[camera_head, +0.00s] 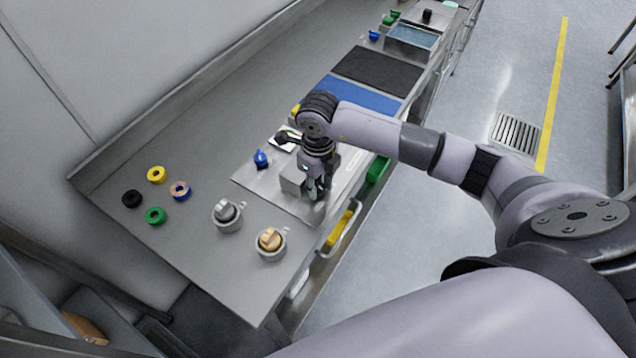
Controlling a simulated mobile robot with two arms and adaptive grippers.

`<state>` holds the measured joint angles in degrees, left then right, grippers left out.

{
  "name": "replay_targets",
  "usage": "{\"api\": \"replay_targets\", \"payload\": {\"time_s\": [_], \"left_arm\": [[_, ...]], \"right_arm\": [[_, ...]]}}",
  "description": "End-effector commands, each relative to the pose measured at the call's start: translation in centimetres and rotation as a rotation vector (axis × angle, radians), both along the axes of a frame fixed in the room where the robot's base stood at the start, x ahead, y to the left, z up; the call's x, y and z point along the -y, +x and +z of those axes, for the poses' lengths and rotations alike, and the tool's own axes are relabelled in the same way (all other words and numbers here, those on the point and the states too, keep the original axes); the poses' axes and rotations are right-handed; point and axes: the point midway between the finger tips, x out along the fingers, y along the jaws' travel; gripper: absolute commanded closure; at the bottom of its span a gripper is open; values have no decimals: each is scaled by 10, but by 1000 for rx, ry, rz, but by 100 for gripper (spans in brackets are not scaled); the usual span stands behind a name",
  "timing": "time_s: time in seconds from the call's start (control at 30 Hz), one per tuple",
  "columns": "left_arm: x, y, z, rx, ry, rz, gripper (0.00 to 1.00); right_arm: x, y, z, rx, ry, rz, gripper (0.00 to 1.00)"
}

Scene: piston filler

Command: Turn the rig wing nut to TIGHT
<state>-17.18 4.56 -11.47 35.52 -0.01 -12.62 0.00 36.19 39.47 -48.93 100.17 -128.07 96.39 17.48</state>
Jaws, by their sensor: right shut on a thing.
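My right gripper (318,190) points down over the metal rig plate (262,186) on the bench, right beside a light grey block (292,179). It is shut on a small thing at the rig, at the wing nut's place. The fingers hide the wing nut, so its angle and any TIGHT mark cannot be read. A blue knob-like part (260,159) stands on the plate to the left of the gripper. My left gripper is not in view.
Two round pots with handles, one with a grey knob (226,213) and one with a tan knob (270,241), stand near the front. Blue (358,95) and black (378,69) mats lie behind.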

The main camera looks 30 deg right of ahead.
Motion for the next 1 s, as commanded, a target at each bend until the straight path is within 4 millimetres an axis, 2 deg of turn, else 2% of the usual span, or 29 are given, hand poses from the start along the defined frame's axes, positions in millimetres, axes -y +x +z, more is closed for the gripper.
{"api": "replay_targets", "payload": {"time_s": [0.6, 1.0], "left_arm": [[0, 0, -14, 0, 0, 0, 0], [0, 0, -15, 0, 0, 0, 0]], "right_arm": [[1, 1, 0, 1, -1, -383, 100], [1, 1, 1, 1, -1, -464, 100]]}}
